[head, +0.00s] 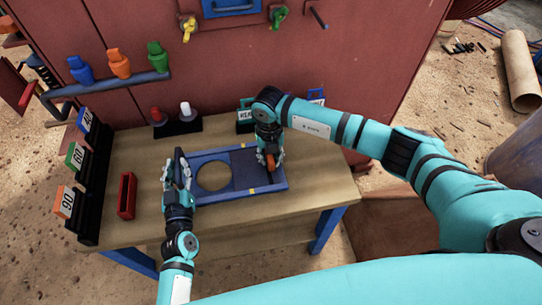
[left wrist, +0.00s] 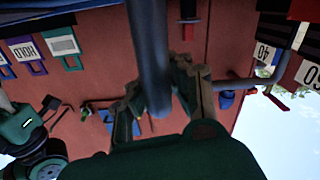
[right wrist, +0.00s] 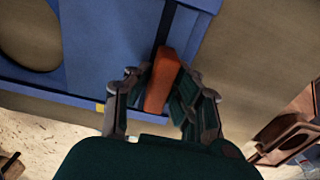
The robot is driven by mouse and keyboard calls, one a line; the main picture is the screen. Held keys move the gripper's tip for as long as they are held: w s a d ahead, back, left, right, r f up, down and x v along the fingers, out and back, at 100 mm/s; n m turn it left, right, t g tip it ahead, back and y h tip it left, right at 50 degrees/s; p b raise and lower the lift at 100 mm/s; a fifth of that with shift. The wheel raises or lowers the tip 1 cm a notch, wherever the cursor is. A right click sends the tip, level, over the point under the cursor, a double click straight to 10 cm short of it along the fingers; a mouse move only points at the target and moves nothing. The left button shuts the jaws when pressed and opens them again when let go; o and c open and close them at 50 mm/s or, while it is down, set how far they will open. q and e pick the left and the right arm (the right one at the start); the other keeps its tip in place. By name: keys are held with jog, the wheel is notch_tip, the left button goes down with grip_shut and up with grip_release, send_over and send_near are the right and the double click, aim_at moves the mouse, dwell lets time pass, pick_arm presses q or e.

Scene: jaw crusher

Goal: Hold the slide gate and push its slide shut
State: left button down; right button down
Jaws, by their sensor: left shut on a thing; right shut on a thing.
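The slide gate is a blue frame (head: 215,198) with yellow marks, lying on the wooden table. Its round opening (head: 213,177) is uncovered and shows wood through it. The dark slide plate (head: 245,172) sits right of the opening. My left gripper (head: 178,170) is shut on a dark bar handle (head: 180,155) at the frame's left end; the bar runs between its fingers in the left wrist view (left wrist: 150,60). My right gripper (head: 270,158) points down, shut on the orange handle (right wrist: 163,80) at the right end. Its fingers partly hide the handle.
A red open box (head: 126,196) and numbered black holders (head: 75,200) stand at the left. A red and a white knob on black bases (head: 178,125) are behind the gate. Tag signs (head: 245,118) stand behind my right gripper. The table's front right (head: 310,195) is clear.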

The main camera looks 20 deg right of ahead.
pick_arm(q)
jog(key=shift+d, duration=0.15)
pick_arm(e)
jog(key=a, duration=1.2)
jog(key=shift+w+a+r, duration=0.1)
jog(key=shift+w+a, duration=0.15)
jog(key=shift+w, duration=0.05)
jog(key=c, duration=1.3)
grip_release()
jog(key=shift+o, duration=0.5)
jog(key=shift+d, duration=0.1)
jog(key=shift+w+r, duration=0.1)
jog(key=shift+r, duration=0.3)
notch_tip(320, 180, up, 11)
